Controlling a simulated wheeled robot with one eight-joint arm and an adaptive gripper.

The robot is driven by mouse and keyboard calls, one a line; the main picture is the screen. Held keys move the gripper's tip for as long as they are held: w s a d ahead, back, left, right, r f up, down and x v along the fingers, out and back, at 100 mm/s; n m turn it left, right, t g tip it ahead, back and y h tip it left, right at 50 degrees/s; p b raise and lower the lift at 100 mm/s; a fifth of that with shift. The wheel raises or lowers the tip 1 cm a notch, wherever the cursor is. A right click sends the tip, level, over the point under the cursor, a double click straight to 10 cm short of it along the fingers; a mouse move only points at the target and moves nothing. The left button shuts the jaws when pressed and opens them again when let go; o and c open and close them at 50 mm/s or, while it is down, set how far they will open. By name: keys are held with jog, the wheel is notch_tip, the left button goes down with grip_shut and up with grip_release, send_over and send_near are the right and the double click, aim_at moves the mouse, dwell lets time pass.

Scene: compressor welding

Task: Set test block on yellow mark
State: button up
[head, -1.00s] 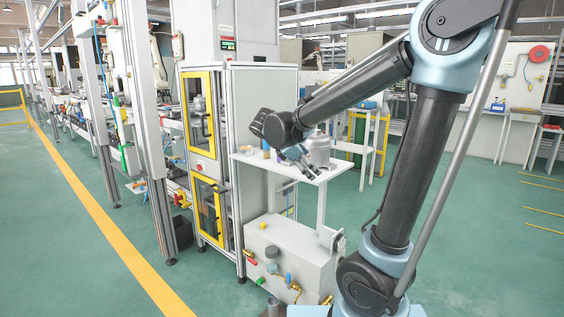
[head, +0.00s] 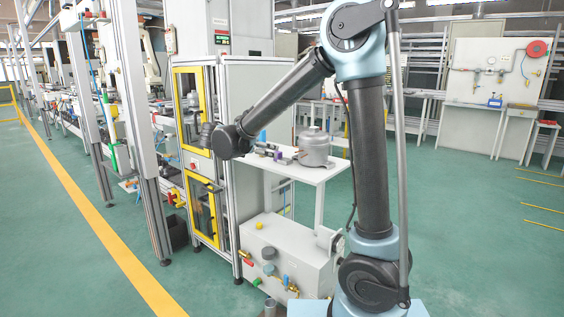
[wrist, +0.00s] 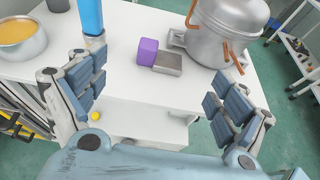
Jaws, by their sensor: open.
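In the wrist view a purple block (wrist: 147,51) stands on the white table (wrist: 120,80), against a grey metal block (wrist: 168,63). Which of the two is the test block I cannot tell. The purple block also shows small in the head view (head: 279,156). My gripper (wrist: 157,88) is open and empty, its padded fingers wide apart on the near side of the blocks. In the head view my wrist largely hides it. A small round yellow spot (wrist: 95,116) shows low by the left finger, seemingly below the tabletop; a yellow spot is also on the white box (head: 259,226).
A large silver pot-like vessel (wrist: 228,30) with copper tubes stands right of the blocks. A blue upright object (wrist: 90,16) is behind the left finger, and a metal bowl with yellow contents (wrist: 20,38) is at far left. A yellow-framed cabinet (head: 192,110) stands beside the table.

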aim_at(282, 159)
jog(key=x, duration=0.6)
jog(key=shift+w+d+f, duration=0.25)
jog(key=shift+x, duration=2.6)
jog(key=shift+s+d, duration=0.15)
jog(key=shift+d, duration=0.05)
jog(key=c, duration=1.4)
